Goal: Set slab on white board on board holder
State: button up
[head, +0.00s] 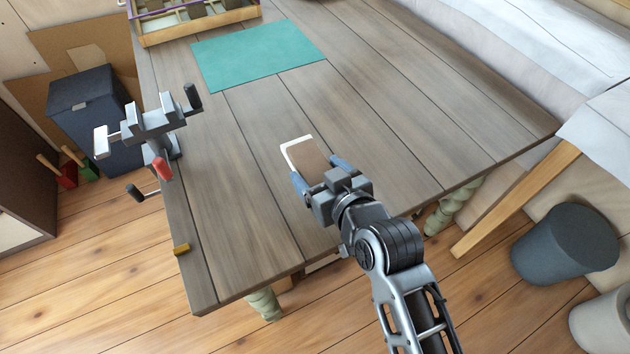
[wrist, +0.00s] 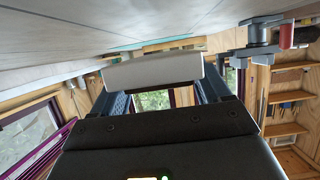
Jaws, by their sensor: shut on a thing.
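My gripper (head: 322,172) is over the near part of the table, shut on a brown slab (head: 310,160). A white L-shaped strip (head: 293,146) borders the slab's far and left sides; I cannot tell whether it is the slab's edge or a board under it. In the wrist view the held piece (wrist: 153,70) shows a pale, rounded side between the fingers. A grey clamp-like stand (head: 158,128) with red and black handles is at the table's left edge, apart from my gripper; it also shows in the wrist view (wrist: 261,48). No other white board is clearly visible.
The plank table (head: 420,110) is mostly clear. A teal mat (head: 257,55) lies toward its far side, beside a wooden tray (head: 195,22). A dark bin (head: 88,112) and grey bucket (head: 565,245) stand on the floor.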

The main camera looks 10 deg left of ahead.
jog(key=shift+w+a+f, duration=0.2)
jog(key=shift+a+f, duration=0.2)
jog(key=shift+a, duration=0.1)
jog(key=shift+f, duration=1.85)
jog(key=shift+f, duration=0.15)
jog(key=o, duration=1.4)
jog(key=shift+d, duration=0.1)
jog(key=v, duration=1.2)
jog(key=shift+b, duration=0.3)
